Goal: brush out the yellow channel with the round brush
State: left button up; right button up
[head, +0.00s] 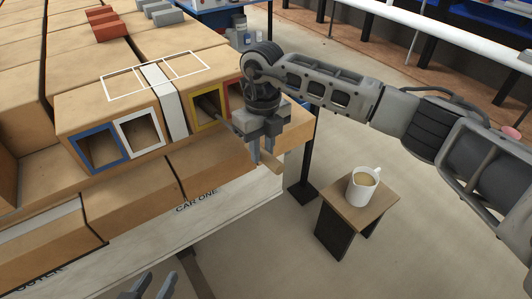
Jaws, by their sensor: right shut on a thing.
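The yellow channel (193,122) is the yellow-framed opening in the front of the hollow brick, between a white strip and a red-framed channel (229,88). My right gripper (266,155) is in front of the brick's right end, shut on the round brush. The brush's thin dark shaft (226,122) runs from the gripper to the yellow opening and appears to enter it. Its bristles cannot be made out, and the gripper hides part of the brush. My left gripper (153,288) is low at the bottom edge, its two fingers apart and empty.
Blue-framed (78,147) and white-framed (120,132) channels lie to the left. White outlines (128,97) mark the brick's top. Red (109,31) and grey (168,17) blocks stand behind. A mug (361,192) stands on a small table (341,208) at right. Floor between is clear.

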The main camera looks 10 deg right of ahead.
jog(key=shift+w+a+f+b, duration=0.1)
jog(key=shift+w+a+b, duration=0.25)
jog(key=shift+w+b, duration=0.5)
jog(key=shift+w+a+r+b, duration=0.1)
jog(key=shift+w+a+b, duration=0.35)
jog(key=shift+w, duration=0.55)
jog(key=shift+w+a+f+b, duration=0.1)
jog(key=shift+w+a+b, duration=0.15)
jog(key=shift+w+b, duration=0.6)
jog(key=shift+w+a, duration=0.1)
jog(key=shift+w, duration=0.4)
jog(key=shift+s, duration=0.1)
jog(key=shift+s+d+r+p, duration=0.15)
jog(key=shift+s+d+p, duration=0.1)
jog(key=shift+s+p, duration=0.25)
jog(key=shift+s+d+r+p, duration=0.1)
jog(key=shift+s+d+p, duration=0.1)
jog(key=shift+s+p, duration=0.3)
jog(key=shift+s+d+p, duration=0.3)
jog(key=shift+s+p, duration=0.2)
jog(key=shift+s, duration=0.5)
jog(key=shift+s+d+p, duration=0.35)
jog(key=shift+s+p, duration=0.15)
jog(key=shift+s, duration=0.45)
jog(key=shift+s+d+p, duration=0.3)
jog(key=shift+s+p, duration=0.2)
jog(key=shift+s, duration=0.5)
jog(key=shift+f, duration=0.1)
